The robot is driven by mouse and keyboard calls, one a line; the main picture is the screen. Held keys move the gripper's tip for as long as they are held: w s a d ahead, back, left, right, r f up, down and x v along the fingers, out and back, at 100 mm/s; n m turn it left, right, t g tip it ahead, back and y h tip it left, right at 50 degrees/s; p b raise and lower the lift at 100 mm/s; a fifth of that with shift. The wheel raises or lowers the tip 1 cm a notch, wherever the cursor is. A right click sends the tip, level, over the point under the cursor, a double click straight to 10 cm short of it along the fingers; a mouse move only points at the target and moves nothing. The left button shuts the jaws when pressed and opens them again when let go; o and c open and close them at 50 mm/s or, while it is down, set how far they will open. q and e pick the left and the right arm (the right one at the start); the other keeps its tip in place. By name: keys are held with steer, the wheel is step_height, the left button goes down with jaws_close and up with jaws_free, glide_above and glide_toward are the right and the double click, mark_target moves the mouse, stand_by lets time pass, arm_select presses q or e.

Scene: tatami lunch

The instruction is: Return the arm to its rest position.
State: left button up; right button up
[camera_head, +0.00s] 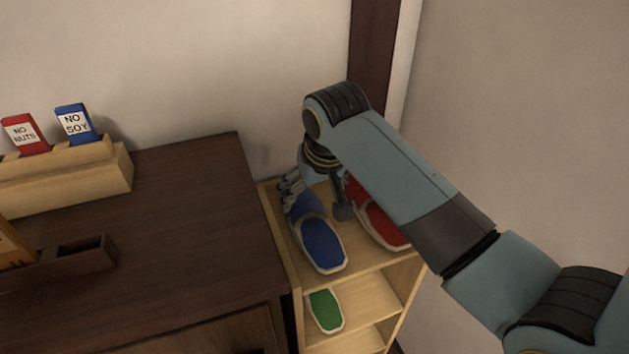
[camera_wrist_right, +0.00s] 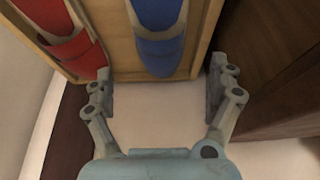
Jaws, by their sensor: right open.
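My right arm comes in from the right in the head view and bends down over a light wooden shelf. My right gripper (camera_head: 316,196) is at the far end of the shelf top, partly hidden by the wrist. In the right wrist view the gripper (camera_wrist_right: 160,92) is open, its two fingers wide apart with nothing between them. A blue slipper (camera_head: 323,245) and a red slipper (camera_head: 388,230) lie on the shelf top. The blue slipper (camera_wrist_right: 160,50) and red slipper (camera_wrist_right: 78,50) lie ahead of the fingers in the wrist view. My left gripper is not in view.
The shelf (camera_head: 375,264) holds a green slipper (camera_head: 325,309) lower down. A dark wooden cabinet (camera_head: 190,220) stands left of it, bearing a wooden holder (camera_head: 100,178) with "NO NUTS" (camera_head: 24,134) and "NO SOY" (camera_head: 75,123) tags. Walls close in behind and right.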

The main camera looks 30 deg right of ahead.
steer(key=shift+v, duration=0.95)
steer(key=shift+s, duration=0.1)
